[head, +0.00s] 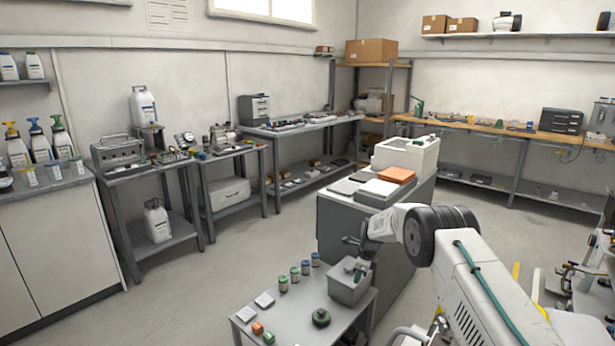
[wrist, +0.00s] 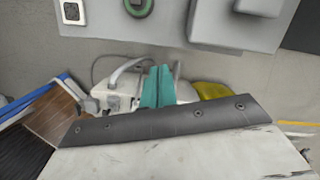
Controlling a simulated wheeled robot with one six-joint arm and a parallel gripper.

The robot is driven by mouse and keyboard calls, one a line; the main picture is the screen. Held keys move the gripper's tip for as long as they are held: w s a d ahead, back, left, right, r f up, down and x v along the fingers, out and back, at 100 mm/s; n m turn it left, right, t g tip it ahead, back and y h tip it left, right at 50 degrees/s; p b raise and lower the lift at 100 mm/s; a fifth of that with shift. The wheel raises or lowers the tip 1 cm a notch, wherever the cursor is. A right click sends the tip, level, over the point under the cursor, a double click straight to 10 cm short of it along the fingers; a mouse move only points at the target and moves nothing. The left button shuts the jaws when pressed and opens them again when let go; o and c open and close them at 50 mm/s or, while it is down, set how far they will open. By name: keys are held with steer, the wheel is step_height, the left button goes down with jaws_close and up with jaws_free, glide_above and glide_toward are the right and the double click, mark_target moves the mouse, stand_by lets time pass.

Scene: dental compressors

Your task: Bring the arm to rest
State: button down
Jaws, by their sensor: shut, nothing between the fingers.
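My arm reaches in from the lower right in the head view. The low table (wrist: 165,20) shows beyond the fingertips.
Green- and blue-capped vials (head: 294,274), a dark green round part (head: 321,318) and small orange and green blocks (head: 257,328) are on the low table. A grey cabinet (head: 345,232) stands close behind. Floor at left (head: 185,275) is clear.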

steer(key=s+d+r+n+g+h, duration=0.1)
steer(key=s+d+r+n+g, duration=0.15)
steer(key=s+r+n, duration=1)
steer(key=s+d+r+n+g, duration=0.1)
steer(key=s+d+r+n, duration=0.3)
steer(key=s+r, duration=1.45)
steer(key=s+r+n+t, duration=0.2)
steer(key=s+r, duration=0.3)
steer(key=s, duration=1)
steer(key=s+d+r+n+t+h, duration=0.1)
steer(key=s+r+n+t, duration=0.1)
steer(key=s, duration=1.4)
step_height(320, 180, up, 3)
steer(key=shift+s+d+f+n, duration=0.15)
steer(key=shift+s+d+n, duration=0.1)
steer(key=shift+n, duration=0.6)
